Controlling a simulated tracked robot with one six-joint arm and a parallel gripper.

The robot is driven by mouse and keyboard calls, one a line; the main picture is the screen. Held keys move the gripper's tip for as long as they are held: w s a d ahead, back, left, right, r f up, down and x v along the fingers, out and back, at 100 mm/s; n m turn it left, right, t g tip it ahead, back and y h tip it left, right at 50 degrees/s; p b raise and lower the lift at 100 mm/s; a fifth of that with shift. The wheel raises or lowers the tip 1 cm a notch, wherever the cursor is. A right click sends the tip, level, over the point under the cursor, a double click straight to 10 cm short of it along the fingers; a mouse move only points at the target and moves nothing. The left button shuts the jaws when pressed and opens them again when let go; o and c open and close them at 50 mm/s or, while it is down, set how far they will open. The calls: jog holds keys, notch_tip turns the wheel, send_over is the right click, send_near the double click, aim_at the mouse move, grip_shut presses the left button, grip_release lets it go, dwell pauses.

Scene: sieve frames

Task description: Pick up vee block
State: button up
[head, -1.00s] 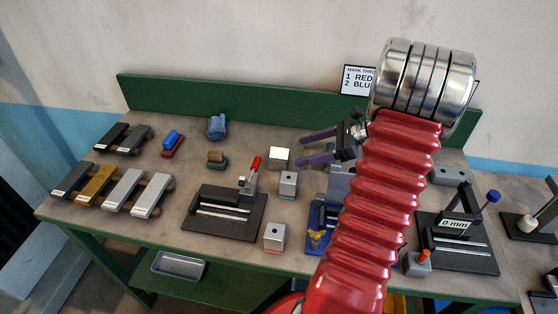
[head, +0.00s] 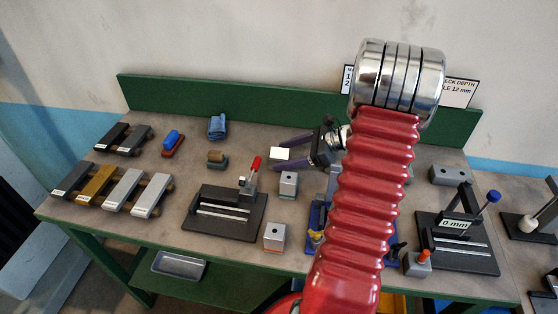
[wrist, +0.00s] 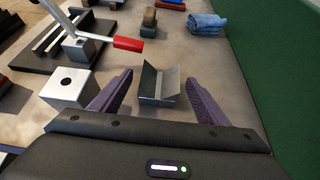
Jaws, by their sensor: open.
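The vee block (wrist: 158,88) is a small grey metal block with a V-shaped groove on top, standing on the bench. In the head view it shows as a bright-topped block (head: 279,153) behind the middle of the bench. My gripper (wrist: 159,78) is open, with its two purple fingers on either side of the vee block in the wrist view. In the head view the fingers of my gripper (head: 276,155) also flank it. No contact shows, and I cannot tell how far above the bench the fingertips are.
A grey block with a hole (wrist: 70,87) stands close beside the left finger. A black fixture (head: 225,212) with a red-handled clamp (head: 255,164) is nearby. A blue cloth (wrist: 206,23) and a brush-like block (wrist: 149,20) lie beyond. The green back panel (wrist: 270,60) rises on the right.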

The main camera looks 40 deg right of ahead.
aim_at(278, 155)
jog(key=shift+x, duration=1.45)
jog(key=shift+c, duration=0.2)
jog(key=shift+d+r, duration=0.1)
grip_shut()
